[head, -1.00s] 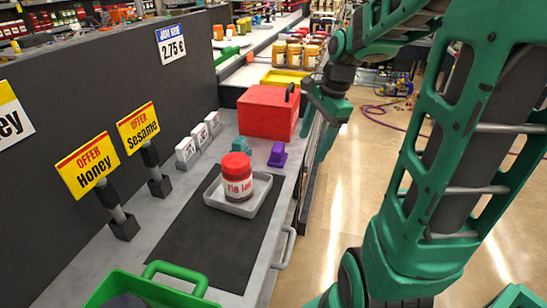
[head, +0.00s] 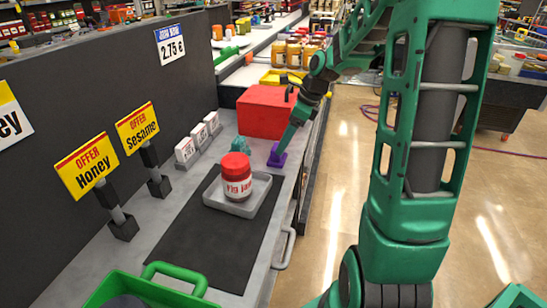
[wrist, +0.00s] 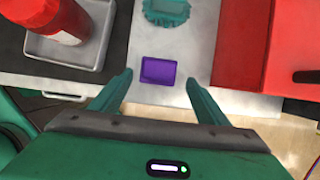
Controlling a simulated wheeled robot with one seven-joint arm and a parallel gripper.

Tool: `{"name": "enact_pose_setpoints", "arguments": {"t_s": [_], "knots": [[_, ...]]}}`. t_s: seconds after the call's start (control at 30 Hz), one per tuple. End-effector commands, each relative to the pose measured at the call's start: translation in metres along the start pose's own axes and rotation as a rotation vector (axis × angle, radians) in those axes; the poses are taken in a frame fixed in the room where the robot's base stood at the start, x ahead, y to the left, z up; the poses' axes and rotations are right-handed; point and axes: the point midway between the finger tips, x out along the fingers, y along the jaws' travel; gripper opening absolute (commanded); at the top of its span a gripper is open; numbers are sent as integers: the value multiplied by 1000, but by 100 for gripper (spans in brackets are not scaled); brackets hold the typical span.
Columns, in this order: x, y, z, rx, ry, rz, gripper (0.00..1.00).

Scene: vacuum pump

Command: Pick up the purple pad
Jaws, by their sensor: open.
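The purple pad (head: 277,155) stands on the grey counter near its right edge, in front of the red box. In the wrist view the purple pad (wrist: 158,71) lies ahead of my fingertips, roughly centred between them. My gripper (wrist: 157,80) is open and empty, with one green finger on each side. In the head view my gripper (head: 287,138) reaches down over the pad, and a finger hides part of it. I cannot tell whether the fingers touch the pad.
A red box (head: 265,112) stands behind the pad, and a teal piece (head: 242,144) is to its left. A grey tray (head: 262,205) with a red-lidded jar (head: 236,178) sits nearer. The counter's right edge is close to the pad.

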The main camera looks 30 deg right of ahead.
Motion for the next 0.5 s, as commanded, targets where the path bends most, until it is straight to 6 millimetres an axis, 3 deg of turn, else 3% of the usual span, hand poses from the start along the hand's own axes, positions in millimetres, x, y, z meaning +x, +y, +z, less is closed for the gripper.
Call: {"name": "enact_pose_setpoints", "arguments": {"t_s": [0.5], "knots": [[52,2,8,-1,1,2,69]]}}
